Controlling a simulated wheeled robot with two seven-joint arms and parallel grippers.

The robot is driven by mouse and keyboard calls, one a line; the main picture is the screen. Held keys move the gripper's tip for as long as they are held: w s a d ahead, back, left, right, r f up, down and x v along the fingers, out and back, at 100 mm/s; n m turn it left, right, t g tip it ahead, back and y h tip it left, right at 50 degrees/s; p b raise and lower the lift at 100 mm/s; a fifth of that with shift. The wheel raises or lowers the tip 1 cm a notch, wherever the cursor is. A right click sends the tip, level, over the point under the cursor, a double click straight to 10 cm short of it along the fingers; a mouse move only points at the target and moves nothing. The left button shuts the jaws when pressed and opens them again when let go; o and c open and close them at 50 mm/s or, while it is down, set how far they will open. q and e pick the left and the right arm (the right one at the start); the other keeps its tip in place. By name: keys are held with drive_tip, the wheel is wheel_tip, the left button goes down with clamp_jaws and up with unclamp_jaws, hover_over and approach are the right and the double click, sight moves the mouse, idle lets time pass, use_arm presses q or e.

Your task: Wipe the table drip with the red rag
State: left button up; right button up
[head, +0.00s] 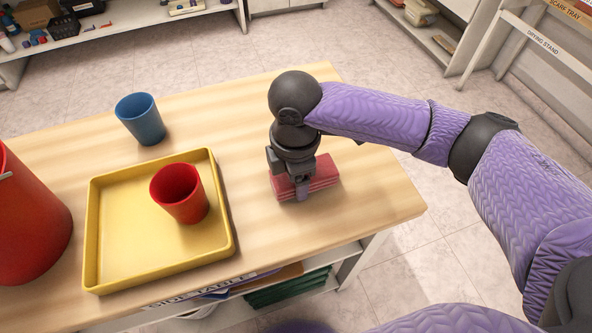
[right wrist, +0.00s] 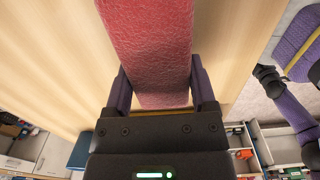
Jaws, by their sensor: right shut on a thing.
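The red rag (head: 322,174) is a folded stack on the right part of the wooden table (head: 385,195). My right gripper (head: 302,192) points down over the rag and is shut on it. In the right wrist view the rag (right wrist: 150,50) sits between the two fingers (right wrist: 158,90), with the table top beyond it. I cannot tell whether the rag touches the table or is slightly above it. No drip is visible; it may be hidden under the rag or arm. My left gripper is not in view.
A yellow tray (head: 120,262) holds a red cup (head: 180,195). A blue cup (head: 141,118) stands behind the tray, and a large red bucket (head: 30,225) is at the left edge. The table between the tray and rag is clear. A shelf (head: 290,290) lies below the table.

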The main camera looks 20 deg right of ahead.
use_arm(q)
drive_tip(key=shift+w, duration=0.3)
use_arm(e)
drive_tip(key=shift+f, duration=0.65)
drive_tip(key=o, duration=1)
drive_tip(key=shift+c, duration=0.6)
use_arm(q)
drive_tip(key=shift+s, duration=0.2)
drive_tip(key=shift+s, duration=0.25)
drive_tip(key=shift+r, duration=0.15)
use_arm(e)
drive_tip(key=shift+r, duration=0.1)
drive_tip(key=shift+r+p, duration=0.2)
drive_tip(key=shift+p, duration=0.35)
drive_tip(key=shift+r+p, duration=0.15)
drive_tip(key=shift+p, duration=0.15)
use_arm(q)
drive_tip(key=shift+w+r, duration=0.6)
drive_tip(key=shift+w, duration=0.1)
